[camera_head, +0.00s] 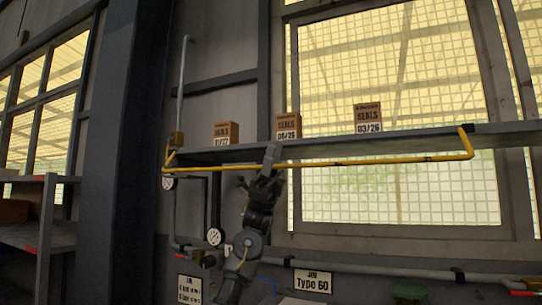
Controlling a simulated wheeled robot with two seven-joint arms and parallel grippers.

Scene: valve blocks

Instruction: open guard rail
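The guard rail (350,162) is a yellow bar along the front of a long grey shelf (320,147). Its bent ends turn back to the shelf at the left and at the right. My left gripper (262,180) is dark and comes up from below, close under the left half of the rail. A grey piece rises above the gripper across the rail; I cannot tell whether it is a finger or whether it touches the rail. The finger opening is too dark and small to read. My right gripper is out of view.
Seal boxes stand on the shelf: left (226,133), middle (288,126) and right (367,117). Pressure gauges (215,236) and pipes (430,274) lie below. A label plate (312,281) reads Type 60. A green object (409,291) is at the bottom right.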

